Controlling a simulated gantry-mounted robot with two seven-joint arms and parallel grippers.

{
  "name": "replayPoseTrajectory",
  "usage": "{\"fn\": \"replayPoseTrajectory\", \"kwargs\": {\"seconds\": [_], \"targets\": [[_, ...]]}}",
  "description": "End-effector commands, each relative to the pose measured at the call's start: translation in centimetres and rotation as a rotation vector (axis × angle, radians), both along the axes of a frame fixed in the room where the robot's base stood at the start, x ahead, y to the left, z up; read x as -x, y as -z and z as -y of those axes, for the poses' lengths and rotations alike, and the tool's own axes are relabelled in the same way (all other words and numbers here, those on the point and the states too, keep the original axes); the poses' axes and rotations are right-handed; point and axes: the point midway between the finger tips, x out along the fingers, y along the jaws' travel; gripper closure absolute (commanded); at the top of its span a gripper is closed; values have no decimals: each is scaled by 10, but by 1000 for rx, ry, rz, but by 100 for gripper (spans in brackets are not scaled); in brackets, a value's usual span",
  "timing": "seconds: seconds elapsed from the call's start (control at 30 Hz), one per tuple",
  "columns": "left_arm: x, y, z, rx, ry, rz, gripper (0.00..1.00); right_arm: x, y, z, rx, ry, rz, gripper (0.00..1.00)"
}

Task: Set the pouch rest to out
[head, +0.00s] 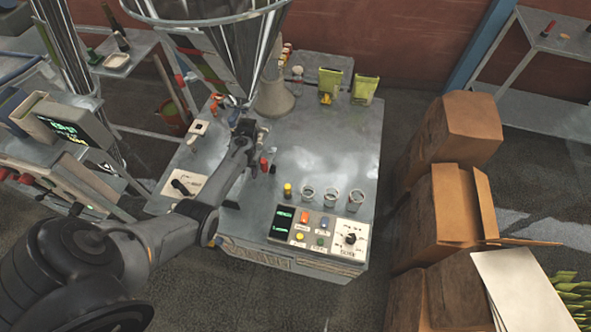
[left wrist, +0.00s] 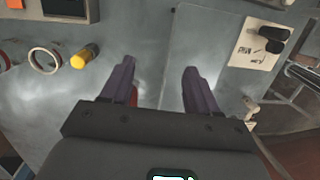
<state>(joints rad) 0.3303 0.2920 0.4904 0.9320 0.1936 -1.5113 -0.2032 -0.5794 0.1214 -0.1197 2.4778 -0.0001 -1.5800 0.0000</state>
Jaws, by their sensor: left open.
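I cannot tell for sure which part is the pouch rest. A red-capped part (head: 263,164) stands on the metal table just beside my left gripper (head: 256,133). In the left wrist view a bit of red (left wrist: 133,96) shows by the left finger, mostly hidden. My left gripper is open, with its two dark fingers (left wrist: 160,85) spread above the bare tabletop and nothing seen held. A label plate with a black knob (head: 182,186) lies at the table's left front. It also shows in the left wrist view (left wrist: 262,45), at upper right. My right gripper is out of view.
A metal hopper (head: 215,50) hangs over the table's back left. Green pouches (head: 365,88) stand at the back right. The table's right middle is clear.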

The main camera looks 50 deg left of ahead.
Motion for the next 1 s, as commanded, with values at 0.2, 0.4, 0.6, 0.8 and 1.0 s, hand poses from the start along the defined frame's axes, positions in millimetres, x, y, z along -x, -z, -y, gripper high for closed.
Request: {"fn": "replayPoseTrajectory", "kwargs": {"seconds": [0.2, 0.4, 0.6, 0.8, 1.0], "targets": [[-74, -34, -15, 2, -34, 146, 40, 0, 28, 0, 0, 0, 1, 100], [-92, -45, -15, 2, -32, 181, 40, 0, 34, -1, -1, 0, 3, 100], [-92, -33, -15, 1, -32, 182, 40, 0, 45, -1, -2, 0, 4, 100], [-92, -12, -15, 0, -32, 181, 40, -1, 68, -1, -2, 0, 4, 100], [-92, 14, -15, 0, -32, 181, 40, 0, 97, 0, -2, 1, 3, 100]]}}
